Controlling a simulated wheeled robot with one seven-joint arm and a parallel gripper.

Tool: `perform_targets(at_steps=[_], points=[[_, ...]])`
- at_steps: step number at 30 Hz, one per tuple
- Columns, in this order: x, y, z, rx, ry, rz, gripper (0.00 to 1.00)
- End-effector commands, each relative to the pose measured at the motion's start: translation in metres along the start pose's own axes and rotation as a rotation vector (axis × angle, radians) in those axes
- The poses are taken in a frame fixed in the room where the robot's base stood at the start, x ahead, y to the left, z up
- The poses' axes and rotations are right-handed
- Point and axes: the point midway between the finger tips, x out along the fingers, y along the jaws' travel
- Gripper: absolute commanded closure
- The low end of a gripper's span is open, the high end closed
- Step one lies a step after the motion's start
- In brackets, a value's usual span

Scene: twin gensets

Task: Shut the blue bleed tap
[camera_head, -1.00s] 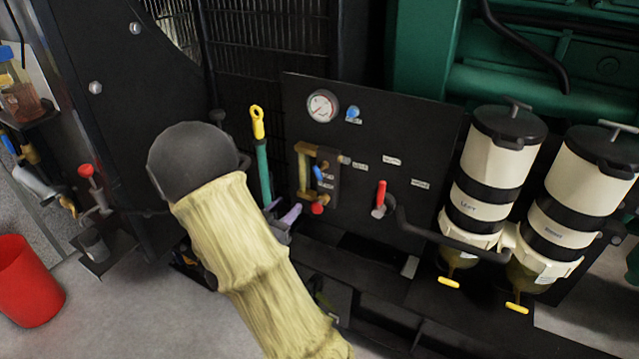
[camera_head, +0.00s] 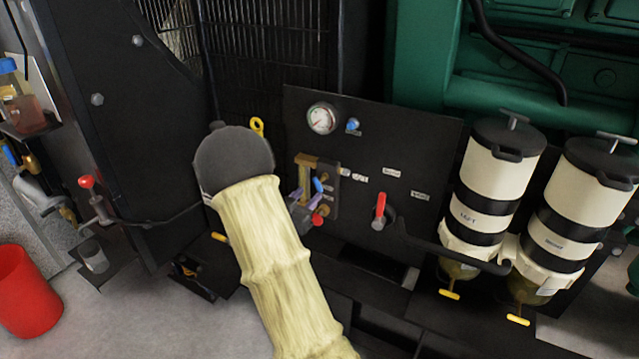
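The blue tap handle (camera_head: 318,185) is small and sits on the brass-coloured manifold at the left part of the black panel, above a red knob (camera_head: 317,220). My gripper (camera_head: 306,198) is at the lower left of this handle, just in front of the manifold. Its two pale purple fingertips show with a gap between them, and nothing is seen held. Whether a finger touches the blue handle cannot be told. My wrist and sleeved forearm hide part of what lies to the left. A second blue knob (camera_head: 352,125) sits beside the gauge.
The black panel (camera_head: 410,150) carries a gauge (camera_head: 321,118) and a red-handled lever (camera_head: 380,208). Two filter canisters, left (camera_head: 488,180) and right (camera_head: 577,200), stand at the right. A yellow-ringed handle (camera_head: 257,126) shows behind my wrist. A red bucket (camera_head: 27,292) is at far left.

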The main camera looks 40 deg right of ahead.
Motion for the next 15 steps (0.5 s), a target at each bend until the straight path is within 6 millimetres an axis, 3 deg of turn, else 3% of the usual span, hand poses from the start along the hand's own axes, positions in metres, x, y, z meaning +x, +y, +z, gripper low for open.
perform_targets(at_steps=[9, 15], points=[[0.056, 0.001, 0.0, 0.001, 0.001, 0.003, 0.63], [0.074, 0.001, 0.0, 0.0, 0.0, 0.001, 0.63]])
